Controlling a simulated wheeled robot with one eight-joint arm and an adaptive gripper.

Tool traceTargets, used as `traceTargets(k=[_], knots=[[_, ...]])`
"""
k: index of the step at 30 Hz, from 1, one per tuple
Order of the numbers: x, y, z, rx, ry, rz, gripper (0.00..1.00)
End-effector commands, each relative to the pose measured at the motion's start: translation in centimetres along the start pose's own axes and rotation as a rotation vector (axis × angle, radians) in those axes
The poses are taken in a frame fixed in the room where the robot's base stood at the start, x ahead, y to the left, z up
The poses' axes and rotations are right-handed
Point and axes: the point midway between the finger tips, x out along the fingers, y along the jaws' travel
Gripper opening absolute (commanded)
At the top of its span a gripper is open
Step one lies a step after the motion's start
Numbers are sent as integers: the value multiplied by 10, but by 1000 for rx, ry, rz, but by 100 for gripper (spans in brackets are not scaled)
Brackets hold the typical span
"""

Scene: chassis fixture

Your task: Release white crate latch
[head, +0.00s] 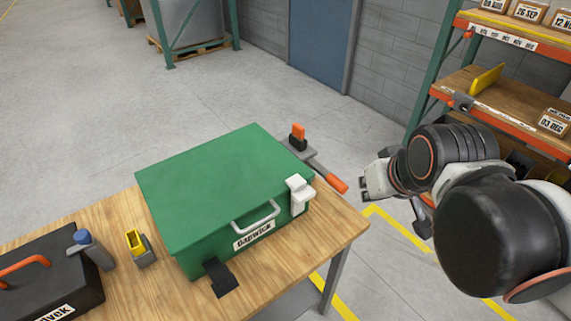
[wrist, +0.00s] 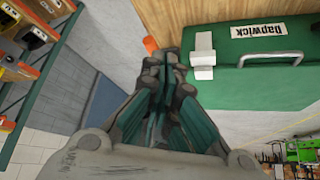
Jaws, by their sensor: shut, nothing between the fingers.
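The green crate (head: 215,185) sits closed on the wooden table, with a "Dapwick" label and a pale handle on its front. The white latch (head: 299,195) is on the crate's front near its right corner and lies against the front face. It also shows in the wrist view (wrist: 204,55). A black latch (head: 221,278) at the front left hangs outward from the crate. My gripper (head: 365,188) is to the right of the crate, apart from the white latch. In the wrist view its fingers (wrist: 167,66) are together and empty, just left of the white latch.
A clamp with an orange handle (head: 330,178) sticks out by the crate's right side. Shelves (head: 480,90) stand at right.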

Motion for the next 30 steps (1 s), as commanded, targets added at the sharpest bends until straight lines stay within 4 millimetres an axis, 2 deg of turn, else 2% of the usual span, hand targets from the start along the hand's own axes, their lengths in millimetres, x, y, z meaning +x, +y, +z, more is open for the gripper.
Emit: traceTargets(k=[7, 14, 24, 30], knots=[[4, -16, -42, -77, -36, -39, 0], [19, -38, -82, -166, -76, -84, 0], [54, -75, -130, -300, -133, -155, 0], [81, -100, -150, -378, -163, -198, 0]])
